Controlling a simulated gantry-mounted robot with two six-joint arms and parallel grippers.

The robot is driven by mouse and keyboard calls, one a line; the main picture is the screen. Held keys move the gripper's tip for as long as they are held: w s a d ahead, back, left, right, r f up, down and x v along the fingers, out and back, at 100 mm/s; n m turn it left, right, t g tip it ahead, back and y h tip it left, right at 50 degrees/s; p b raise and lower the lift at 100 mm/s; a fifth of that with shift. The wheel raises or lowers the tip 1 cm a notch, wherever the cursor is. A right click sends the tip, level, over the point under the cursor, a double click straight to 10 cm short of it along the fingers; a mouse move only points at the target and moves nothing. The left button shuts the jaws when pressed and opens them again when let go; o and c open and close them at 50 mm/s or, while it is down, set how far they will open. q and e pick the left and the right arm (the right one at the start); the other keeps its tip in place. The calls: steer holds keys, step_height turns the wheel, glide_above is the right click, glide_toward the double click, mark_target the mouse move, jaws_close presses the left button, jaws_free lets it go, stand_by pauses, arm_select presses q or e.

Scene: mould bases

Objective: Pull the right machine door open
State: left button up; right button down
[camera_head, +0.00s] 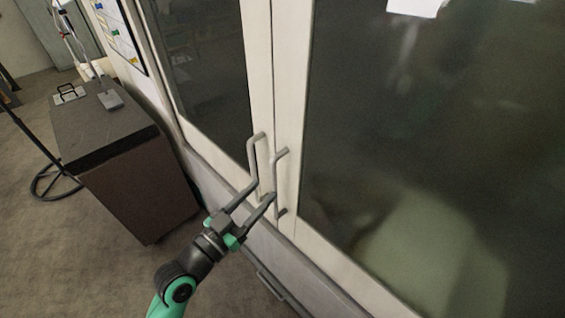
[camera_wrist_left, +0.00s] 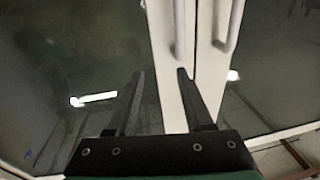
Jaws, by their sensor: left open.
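The right machine door (camera_head: 291,110) has a pale frame around a large dark window and looks shut beside the left door (camera_head: 259,80). Its grey bar handle (camera_head: 276,175) stands upright near the seam, next to the left door's handle (camera_head: 250,150). My left gripper (camera_head: 264,190) is open, its fingertips in front of the lower ends of the two handles. In the left wrist view, the fingers (camera_wrist_left: 160,74) are apart, and one handle (camera_wrist_left: 180,35) lies just beyond one fingertip. I cannot tell whether they touch. My right gripper is out of view.
A dark cabinet (camera_head: 135,185) stands on the floor to the left, with small items on top. A board with coloured labels (camera_head: 118,32) is at the upper left. The floor (camera_head: 75,265) in front of the cabinet is clear.

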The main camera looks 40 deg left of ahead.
mark_target(272, 184)
arm_select(q)
steer(key=shift+s+a+f+n+g+y+b, duration=0.65)
steer(key=shift+a+f, duration=0.7)
steer(key=shift+f, duration=2)
steer(key=w, duration=0.3)
steer(key=w+a, duration=0.1)
steer(key=w, duration=0.6)
steer(key=shift+w+a, duration=0.2)
steer(key=shift+w, duration=0.15)
jaws_close()
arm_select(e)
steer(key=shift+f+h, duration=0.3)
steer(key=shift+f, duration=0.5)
